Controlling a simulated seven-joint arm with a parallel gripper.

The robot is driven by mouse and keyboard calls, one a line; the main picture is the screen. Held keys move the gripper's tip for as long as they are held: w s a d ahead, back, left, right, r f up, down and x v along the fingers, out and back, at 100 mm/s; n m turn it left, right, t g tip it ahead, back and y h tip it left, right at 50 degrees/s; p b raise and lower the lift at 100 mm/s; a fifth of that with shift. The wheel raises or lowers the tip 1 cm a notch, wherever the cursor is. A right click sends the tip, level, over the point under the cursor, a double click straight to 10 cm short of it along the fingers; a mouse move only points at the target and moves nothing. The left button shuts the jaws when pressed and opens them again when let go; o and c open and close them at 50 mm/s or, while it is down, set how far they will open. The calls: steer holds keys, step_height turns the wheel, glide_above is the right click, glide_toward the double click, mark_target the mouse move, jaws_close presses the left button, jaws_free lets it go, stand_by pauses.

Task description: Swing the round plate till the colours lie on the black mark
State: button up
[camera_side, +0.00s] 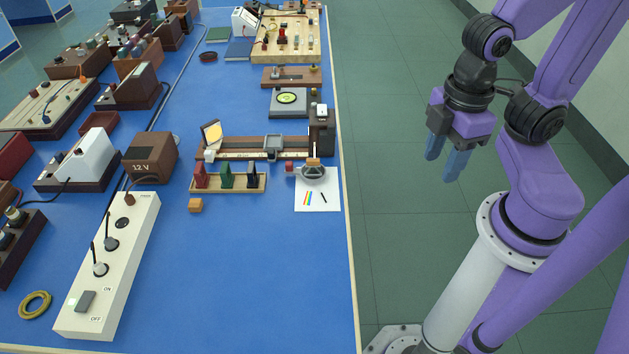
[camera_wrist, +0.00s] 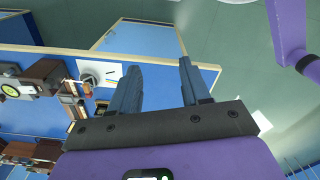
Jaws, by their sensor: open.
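The round plate (camera_side: 315,174) is a small grey disc at the right side of the blue bench, with a small brown block at its back edge. It overlaps the back of a white sheet (camera_side: 329,201). On the sheet, a short band of colours (camera_side: 307,198) lies left of the black mark (camera_side: 324,197), with a gap between them. My gripper (camera_side: 443,164) is open and empty, in the air over the floor, right of the bench and well apart from the plate. Its fingers show in the wrist view (camera_wrist: 160,68).
Behind the plate stand a rail with a tilted yellow-white screen (camera_side: 212,134) and a dark lamp housing (camera_side: 321,133). A wooden rack (camera_side: 239,188) with red, green and dark pieces stands left. A 12 V box (camera_side: 150,158) is further left.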

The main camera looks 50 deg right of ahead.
steer(key=w+a+r+m, duration=0.1)
steer(key=w+a, duration=0.4)
steer(key=w, duration=0.4)
steer(key=m, duration=0.3)
glide_above(290, 163)
step_height(290, 163, down, 6)
step_height(290, 163, down, 17)
steer(key=shift+r, duration=0.15)
jaws_close()
